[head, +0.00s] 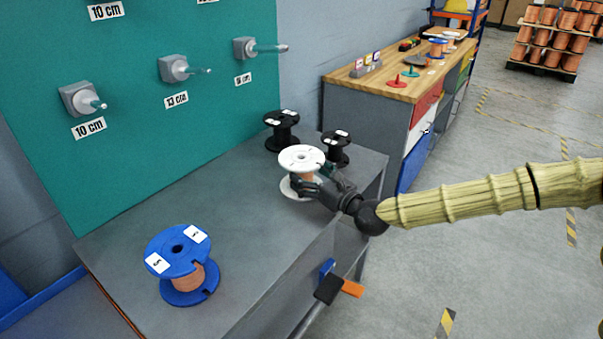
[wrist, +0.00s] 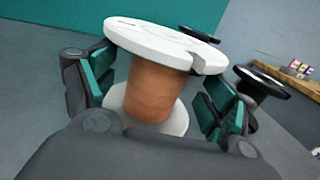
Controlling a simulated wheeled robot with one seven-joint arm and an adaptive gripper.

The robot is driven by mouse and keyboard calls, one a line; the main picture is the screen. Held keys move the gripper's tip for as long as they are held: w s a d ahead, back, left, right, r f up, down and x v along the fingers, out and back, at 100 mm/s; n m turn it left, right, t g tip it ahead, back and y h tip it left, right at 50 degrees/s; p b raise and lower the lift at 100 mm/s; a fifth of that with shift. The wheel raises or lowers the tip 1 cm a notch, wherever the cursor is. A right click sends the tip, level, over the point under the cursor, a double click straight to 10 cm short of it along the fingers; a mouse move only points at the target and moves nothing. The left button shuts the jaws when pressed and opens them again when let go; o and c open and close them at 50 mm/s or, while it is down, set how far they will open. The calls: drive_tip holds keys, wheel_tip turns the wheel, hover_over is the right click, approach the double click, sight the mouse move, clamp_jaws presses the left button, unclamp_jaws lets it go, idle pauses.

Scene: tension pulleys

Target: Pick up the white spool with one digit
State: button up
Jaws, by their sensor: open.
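The white spool (head: 301,156) stands upright on the grey bench top (head: 235,205), with copper-coloured winding between its flanges. In the wrist view the white spool (wrist: 165,45) fills the middle, with its copper winding (wrist: 155,90) between my fingers. My gripper (head: 318,185) is at the near right side of the spool. In the wrist view my gripper (wrist: 155,95) is open, with one green-padded finger on each side of the winding, below the top flange. Gaps show between the pads and the winding. No digit is legible on the white spool.
A blue spool (head: 178,250) with two white labels stands at the front left. Two black spools, one behind (head: 282,128) and one to the right (head: 336,146), stand close to the white spool. Pegs (head: 180,70) stick out of the green wall panel. The bench between the blue and white spools is clear.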

sight(308, 162)
drive_tip(key=shift+x, duration=1.9)
drive_tip(key=shift+c, duration=0.4)
drive_tip(key=c, duration=1.4)
drive_tip(key=shift+r, duration=0.1)
drive_tip(key=shift+c, duration=0.3)
drive_tip(key=shift+r, duration=0.15)
drive_tip(key=shift+r, duration=0.25)
drive_tip(key=r, duration=0.3)
drive_tip(key=shift+s, duration=0.25)
drive_tip(key=s+r, duration=0.1)
drive_tip(key=s, duration=1.4)
drive_tip(key=shift+s+d, duration=0.2)
drive_tip(key=shift+s, duration=0.1)
